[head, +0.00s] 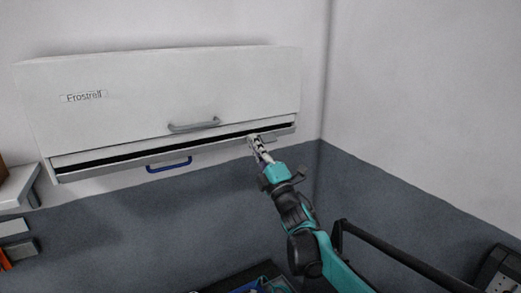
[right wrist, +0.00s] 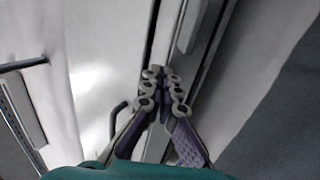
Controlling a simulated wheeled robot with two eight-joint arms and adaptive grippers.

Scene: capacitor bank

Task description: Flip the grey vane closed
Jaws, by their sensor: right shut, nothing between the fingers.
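A wide white wall unit (head: 165,85) hangs at the upper left in the head view. A long dark slot runs along its lower front. The grey vane (head: 110,171) looks like the pale strip along the lower edge of this slot, tilted open with a dark gap above it. My right gripper (head: 255,141) is shut and empty, its fingertips by the right end of the slot and vane. In the right wrist view its fingers (right wrist: 162,85) meet in front of the slot edge; contact is unclear. My left gripper is not in view.
A grey handle (head: 194,125) sits on the unit's front cover, and a blue handle (head: 169,165) hangs below the slot. A white shelf (head: 16,187) stands at the far left. The wall right of the unit is bare.

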